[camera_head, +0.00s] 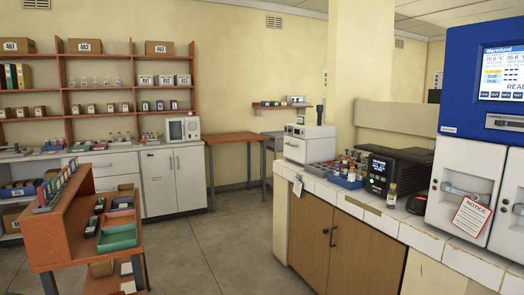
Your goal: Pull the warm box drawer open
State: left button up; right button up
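A tall blue and white cabinet (480,150) stands at the right edge, cut off by the frame. Its lit screen (502,73) shows temperature readings. A recessed slot with a bar (505,122) lies below the screen. Two white fronts with grey handles (465,192) sit lower down, and both look shut. A red-bordered notice tag (471,217) hangs over the front. I cannot tell for sure which front is the warm box drawer. A smaller white box (309,143) with a front panel stands farther back on the counter. Neither of my grippers shows.
The tiled counter (368,214) holds a black device (395,168), small bottles and blue trays. Wooden cupboard doors (335,241) are below. An orange bench (62,218) with racks and a green tray stands at left. The grey floor (205,250) between is clear.

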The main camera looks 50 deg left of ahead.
aim_at(295, 148)
jog(key=u, duration=1.65)
jog(key=i, duration=3.7)
jog(key=j+u, duration=0.05)
jog(key=j, duration=0.1)
